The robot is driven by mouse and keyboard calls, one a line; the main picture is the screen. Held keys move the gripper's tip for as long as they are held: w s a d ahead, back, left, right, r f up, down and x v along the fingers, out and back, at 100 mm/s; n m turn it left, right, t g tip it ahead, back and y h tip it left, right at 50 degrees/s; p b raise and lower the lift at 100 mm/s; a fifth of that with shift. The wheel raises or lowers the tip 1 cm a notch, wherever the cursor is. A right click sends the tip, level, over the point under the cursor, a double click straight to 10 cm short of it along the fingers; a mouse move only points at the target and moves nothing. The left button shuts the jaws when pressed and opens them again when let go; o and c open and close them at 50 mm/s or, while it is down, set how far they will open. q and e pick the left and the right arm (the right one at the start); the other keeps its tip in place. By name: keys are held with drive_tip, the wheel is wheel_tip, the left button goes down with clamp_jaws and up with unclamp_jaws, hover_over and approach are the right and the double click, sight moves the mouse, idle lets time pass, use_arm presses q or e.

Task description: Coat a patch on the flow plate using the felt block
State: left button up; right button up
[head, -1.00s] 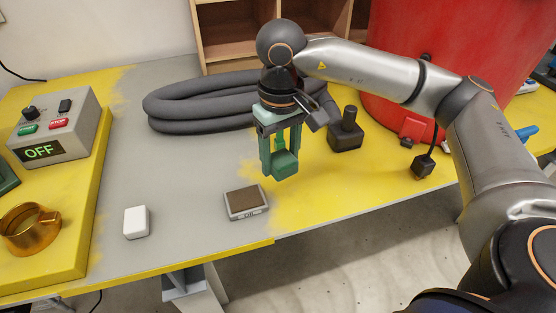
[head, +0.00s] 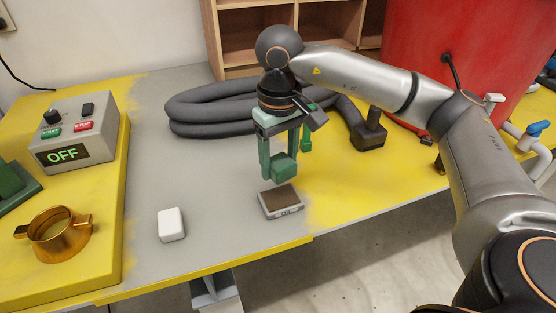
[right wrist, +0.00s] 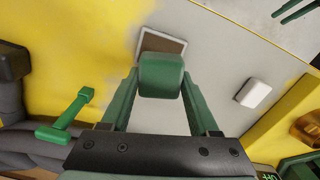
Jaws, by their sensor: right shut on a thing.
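My right gripper (head: 279,160) is shut on a green block (head: 284,168), which may be the felt block; it also fills the space between the fingertips in the right wrist view (right wrist: 161,75). The block hangs just above a small grey-framed plate with a brown top (head: 281,201), apart from it as far as I can see. In the right wrist view the block hides part of this plate (right wrist: 163,43). I cannot tell whether this is the flow plate. Two thin green bars at the top right of the right wrist view may be my left gripper (right wrist: 294,9).
A white block (head: 171,225) lies left of the plate. A green handled piece (right wrist: 65,117), a grey hose (head: 195,117) and a dark knobbed block (head: 369,133) lie behind. A control box (head: 75,137) reading OFF and a copper ring (head: 60,238) stand left. The table's front edge is close.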

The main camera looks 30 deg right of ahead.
sight(280, 196)
drive_tip(key=shift+f+b, duration=0.35)
drive_tip(key=shift+f, duration=0.3)
wheel_tip(280, 196, down, 4)
drive_tip(key=shift+r+b, duration=0.2)
drive_tip(key=shift+b, duration=0.95)
drive_tip(key=shift+f, duration=0.45)
use_arm(q)
drive_tip(key=shift+w+d+f, duration=0.25)
drive_tip(key=shift+d+f, duration=0.1)
drive_tip(key=shift+f, duration=0.2)
drive_tip(key=shift+w+d+f, duration=0.2)
drive_tip(key=shift+d+f, duration=0.1)
drive_tip(key=shift+f, duration=0.2)
drive_tip(key=shift+s, duration=0.15)
drive_tip(key=shift+s+a+f, duration=0.1)
drive_tip(key=shift+s+f, duration=0.1)
drive_tip(key=shift+s, duration=0.05)
drive_tip(key=shift+w+f+b, duration=0.15)
drive_tip(key=shift+w+b, duration=0.05)
drive_tip(key=shift+b, duration=0.35)
use_arm(e)
drive_tip(key=shift+f, duration=0.35)
use_arm(q)
drive_tip(key=shift+f+b, duration=0.3)
drive_tip(key=shift+f, duration=0.1)
use_arm(e)
drive_tip(key=shift+s+f, duration=0.1)
drive_tip(key=shift+f, duration=0.2)
